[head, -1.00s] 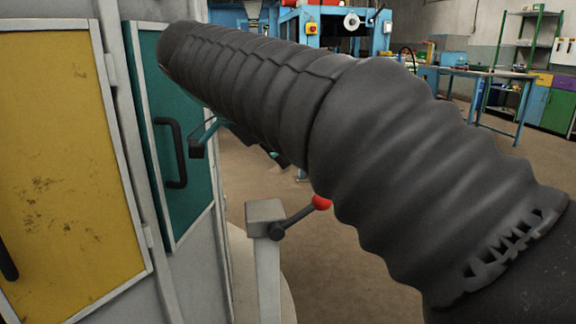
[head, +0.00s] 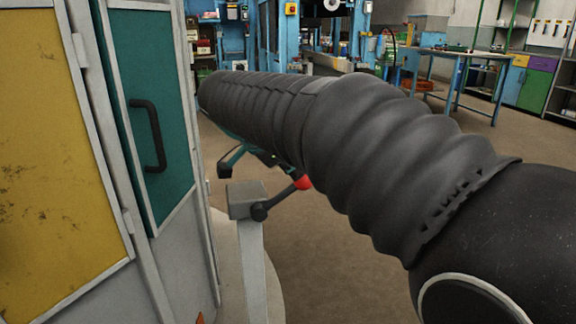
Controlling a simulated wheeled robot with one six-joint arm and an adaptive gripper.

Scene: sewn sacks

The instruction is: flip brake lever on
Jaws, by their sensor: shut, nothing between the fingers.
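The brake lever (head: 282,196) is a dark rod with a red ball knob (head: 303,182), pivoted on a grey block (head: 246,198) on top of a light post. The rod slants up to the right from its pivot. The knob's top edge is overlapped by my arm. My gripper (head: 226,170) shows only partly below the far end of my sleeved arm, as a dark fingertip with teal links. It is shut and empty. In the picture it appears just above and left of the block; how far beyond it, I cannot tell. The other finger is hidden.
A grey cabinet with a yellow door (head: 55,150) and a teal door (head: 146,110) with a black handle stands close at the left. A blue workbench (head: 455,56) and shelving are at the back. Brown floor lies open beyond the post.

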